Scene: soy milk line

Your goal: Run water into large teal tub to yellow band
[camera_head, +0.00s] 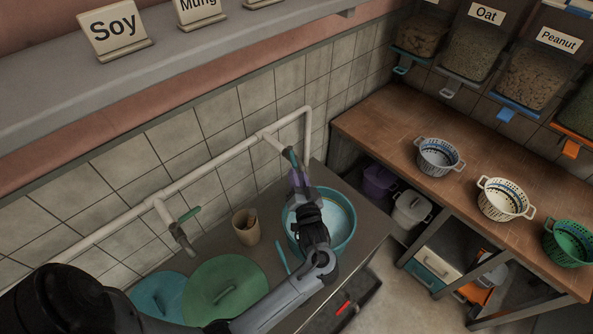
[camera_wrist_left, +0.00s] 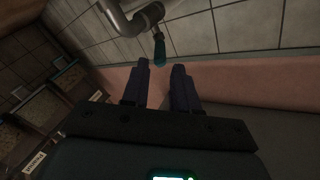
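The large teal tub (camera_head: 351,236) stands on the grey counter under the right-hand tap, partly hidden by my left arm. Its inside looks pale blue; I cannot tell the water level or make out a yellow band. My right gripper is not in view.
A beige cup (camera_head: 246,228), a green lid (camera_head: 225,290) and a teal lid (camera_head: 158,295) are on the counter. Colanders stand on the wooden bench (camera_head: 385,125).

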